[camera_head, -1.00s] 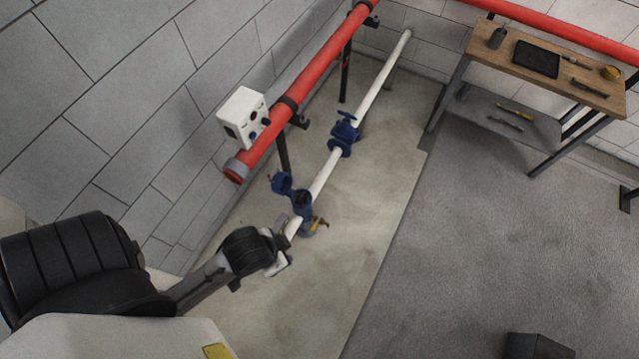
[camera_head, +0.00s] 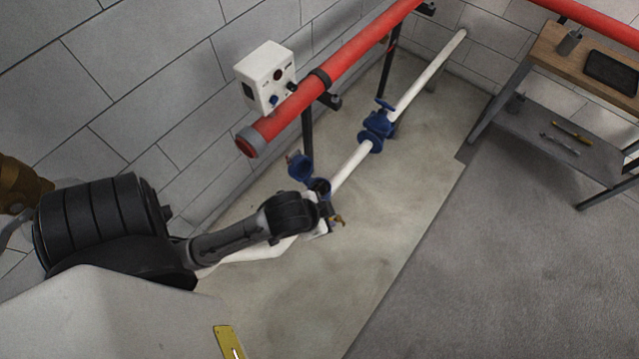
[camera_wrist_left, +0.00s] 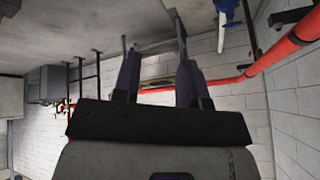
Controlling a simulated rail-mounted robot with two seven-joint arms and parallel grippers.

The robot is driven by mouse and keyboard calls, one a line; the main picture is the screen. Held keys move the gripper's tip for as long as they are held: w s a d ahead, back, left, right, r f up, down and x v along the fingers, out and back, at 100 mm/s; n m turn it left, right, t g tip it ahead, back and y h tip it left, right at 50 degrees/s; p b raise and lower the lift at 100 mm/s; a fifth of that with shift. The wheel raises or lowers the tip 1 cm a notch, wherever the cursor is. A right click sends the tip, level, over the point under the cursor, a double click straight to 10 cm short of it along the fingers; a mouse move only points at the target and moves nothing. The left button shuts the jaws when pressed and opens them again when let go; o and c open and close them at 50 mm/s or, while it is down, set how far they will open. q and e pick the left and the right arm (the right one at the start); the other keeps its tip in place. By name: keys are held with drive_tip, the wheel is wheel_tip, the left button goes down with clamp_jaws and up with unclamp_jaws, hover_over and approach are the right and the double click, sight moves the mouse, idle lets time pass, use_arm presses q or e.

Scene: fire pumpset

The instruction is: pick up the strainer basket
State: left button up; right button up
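I cannot make out the strainer basket in either view. The blue strainer body (camera_head: 319,187) stands on the white pipe with its round blue lid (camera_head: 300,168) swung open to the left. The lower part of the body is hidden behind my left arm. My left gripper is at the end of that arm, close to the strainer in the head view, where its fingers are mostly hidden. In the left wrist view my left gripper (camera_wrist_left: 159,75) has its two dark fingers well apart with nothing held between them. My right gripper is not in view.
A red pipe (camera_head: 340,75) with a white control box (camera_head: 266,76) runs above and behind the strainer. A blue valve (camera_head: 377,128) sits farther along the white pipe (camera_head: 430,70). A brass-coloured fitting (camera_head: 337,220) is by my gripper. A workbench (camera_head: 560,55) stands right. The floor is open.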

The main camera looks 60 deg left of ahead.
use_arm(q)
drive_tip(key=w+a+f+t+y+b, duration=0.1)
drive_tip(key=w+a+f+y+b, duration=0.2)
drive_tip(key=w+a+f+b, duration=0.65)
drive_tip(key=w+a+f+t+y+b, duration=0.25)
drive_tip(key=w+a+f+b, duration=0.2)
drive_tip(key=f+b, duration=0.9)
drive_tip(key=w+a+r+m+t+y+b, duration=0.3)
drive_tip(key=w+a+t+b, duration=0.15)
drive_tip(key=a+b, duration=0.4)
drive_tip(key=w+a+r+m+t+y+b, duration=0.3)
drive_tip(key=w+a+t+b, duration=0.15)
drive_tip(key=b, duration=0.65)
drive_tip(key=m+g+h, duration=1.4)
drive_tip(key=m+g, duration=0.4)
drive_tip(key=m, duration=0.5)
hover_over(318, 188)
drive_tip(key=a, duration=0.2)
wheel_tip(318, 188, down, 27)
drive_tip(key=shift+w+d+f+b, duration=0.1)
drive_tip(key=shift+d+f+b, duration=0.15)
drive_tip(key=shift+f+b, duration=0.7)
drive_tip(key=shift+w+d+f+b, duration=0.1)
drive_tip(key=shift+d+f+b, duration=0.3)
drive_tip(key=shift+f, duration=0.85)
drive_tip(key=shift+w+d+f+b, duration=0.1)
drive_tip(key=shift+f+b, duration=0.75)
drive_tip(key=shift+f, duration=0.25)
drive_tip(key=shift+s+d, duration=0.1)
